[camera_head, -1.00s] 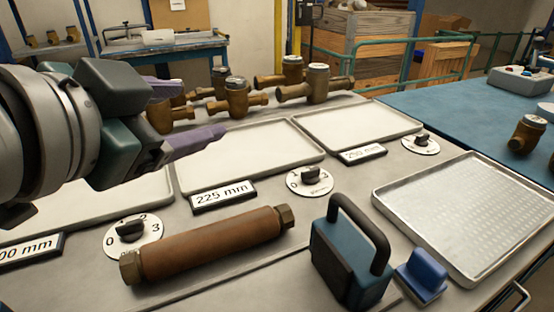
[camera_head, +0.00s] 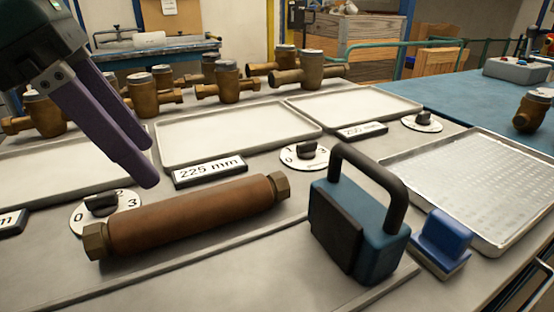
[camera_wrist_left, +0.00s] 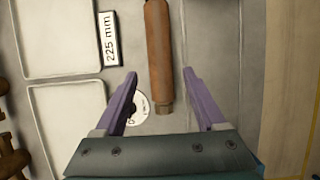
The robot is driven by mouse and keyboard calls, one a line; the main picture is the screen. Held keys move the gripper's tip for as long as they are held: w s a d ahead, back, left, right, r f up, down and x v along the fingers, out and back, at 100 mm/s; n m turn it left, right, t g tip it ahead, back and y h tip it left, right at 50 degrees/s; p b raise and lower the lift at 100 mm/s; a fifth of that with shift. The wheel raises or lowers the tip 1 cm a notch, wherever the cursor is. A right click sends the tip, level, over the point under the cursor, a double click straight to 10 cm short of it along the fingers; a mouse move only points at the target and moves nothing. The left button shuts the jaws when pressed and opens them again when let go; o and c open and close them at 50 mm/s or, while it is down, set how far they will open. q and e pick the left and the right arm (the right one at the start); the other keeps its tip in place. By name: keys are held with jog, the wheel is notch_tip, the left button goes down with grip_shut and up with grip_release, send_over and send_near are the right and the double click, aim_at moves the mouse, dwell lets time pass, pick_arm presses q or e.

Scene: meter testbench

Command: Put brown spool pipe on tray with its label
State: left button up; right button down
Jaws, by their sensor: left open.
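The brown spool pipe (camera_head: 190,217) lies on the bench with a hex nut at each end. My left gripper (camera_head: 140,165) is open and above the bench, over the left part of the pipe and apart from it. In the left wrist view the pipe (camera_wrist_left: 159,55) runs up between the open purple fingers (camera_wrist_left: 160,80), its near nut showing between them. A flat white tray (camera_head: 240,135) has the label "225 mm" (camera_head: 210,171) at its front edge, and it is empty. The label also shows in the left wrist view (camera_wrist_left: 109,38). My right gripper is not in view.
A dark blue padlock-shaped block (camera_head: 355,230) and a small blue block (camera_head: 441,243) stand right of the pipe. Another empty tray (camera_head: 355,105) has the label "250 mm" (camera_head: 362,131). A metal tray (camera_head: 480,185) is at right. Several brass meters (camera_head: 229,82) stand behind the trays. Dials (camera_head: 306,155) sit beside the labels.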

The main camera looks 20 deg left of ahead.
aim_at(187, 197)
pick_arm(q)
jog(key=x, duration=0.9)
jog(key=shift+w+d, duration=0.1)
grip_shut()
dwell(0.4)
jog(key=shift+r, duration=0.1)
